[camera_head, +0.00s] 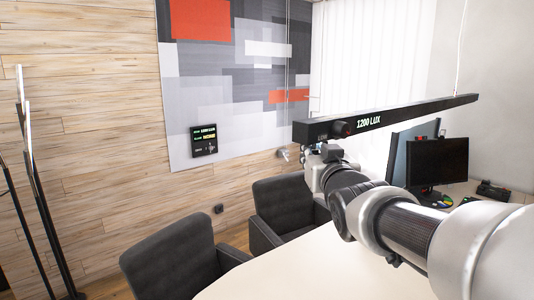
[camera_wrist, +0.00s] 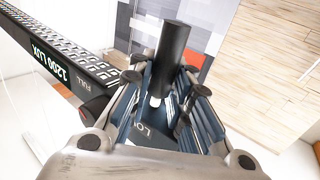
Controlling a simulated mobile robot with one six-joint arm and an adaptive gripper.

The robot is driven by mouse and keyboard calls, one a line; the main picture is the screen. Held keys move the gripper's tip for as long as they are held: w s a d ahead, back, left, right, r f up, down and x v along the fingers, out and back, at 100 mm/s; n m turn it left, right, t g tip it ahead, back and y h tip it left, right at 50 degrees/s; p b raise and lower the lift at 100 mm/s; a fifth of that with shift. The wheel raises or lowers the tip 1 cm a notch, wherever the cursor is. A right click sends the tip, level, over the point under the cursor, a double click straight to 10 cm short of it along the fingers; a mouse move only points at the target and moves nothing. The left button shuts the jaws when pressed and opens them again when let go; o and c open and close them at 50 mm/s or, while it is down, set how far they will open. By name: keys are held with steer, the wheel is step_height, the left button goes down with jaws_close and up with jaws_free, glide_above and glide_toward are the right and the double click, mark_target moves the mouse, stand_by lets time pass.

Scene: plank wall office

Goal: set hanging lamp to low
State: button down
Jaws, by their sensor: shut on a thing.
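The hanging lamp (camera_head: 420,109) is a long black bar on thin wires, with "1200 LUX" lit on its side. It also shows in the wrist view (camera_wrist: 35,45), with the word "FULL" near its end and a dark, red-rimmed knob (camera_wrist: 93,108) below that. My gripper (camera_head: 322,157) is just under the lamp's near left end. In the wrist view my gripper (camera_wrist: 160,90) is closed around a dark cylinder (camera_wrist: 174,45) with a pale tip. Letters "LO" show between the fingers; the rest is hidden. How the cylinder joins the lamp is hidden.
A pale table (camera_head: 290,272) lies below my arm, with dark chairs (camera_head: 175,262) at its left side. Monitors (camera_head: 437,162) stand at the right. A small black panel (camera_head: 203,140) hangs on the wall art. A coat stand (camera_head: 38,185) is at far left.

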steer(key=shift+f, duration=0.55)
steer(key=c, duration=1.9)
jaws_free()
steer(key=o, duration=0.4)
steer(key=shift+s+r, duration=0.1)
steer(key=shift+r, duration=0.2)
steer(key=shift+o, duration=0.2)
steer(key=s, duration=1.2)
steer(key=shift+d, duration=0.25)
